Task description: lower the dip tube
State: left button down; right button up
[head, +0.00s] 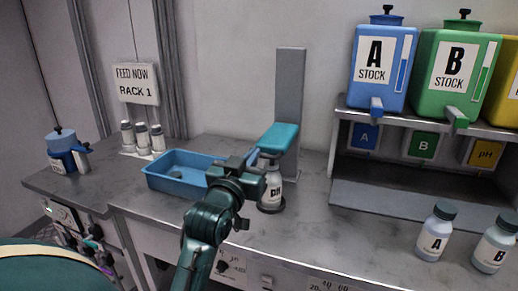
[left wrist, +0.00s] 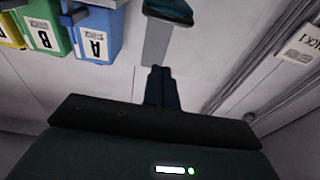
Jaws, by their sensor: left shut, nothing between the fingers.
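A teal head (head: 279,137) sits on a grey upright post (head: 290,80) at the back of the bench. A bottle labelled pH (head: 271,190) stands upright below the head on a dark round base. I cannot make out the dip tube itself. My left gripper (head: 255,158) is shut and empty, just left of the teal head and bottle, partly covering the bottle's upper part. In the left wrist view, which is upside down, the shut fingers (left wrist: 158,72) point toward the post (left wrist: 157,42) and teal head (left wrist: 168,11). My right gripper is not in view.
A blue tray (head: 165,181) lies left of the gripper. Blue A (head: 382,65) and green B (head: 449,75) stock tanks stand on a shelf at right. Bottles A (head: 434,232) and B (head: 494,244) stand at front right. Several small bottles (head: 142,138) stand under the RACK 1 sign.

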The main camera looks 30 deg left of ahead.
pick_arm(q)
jog(key=shift+v, duration=1.05)
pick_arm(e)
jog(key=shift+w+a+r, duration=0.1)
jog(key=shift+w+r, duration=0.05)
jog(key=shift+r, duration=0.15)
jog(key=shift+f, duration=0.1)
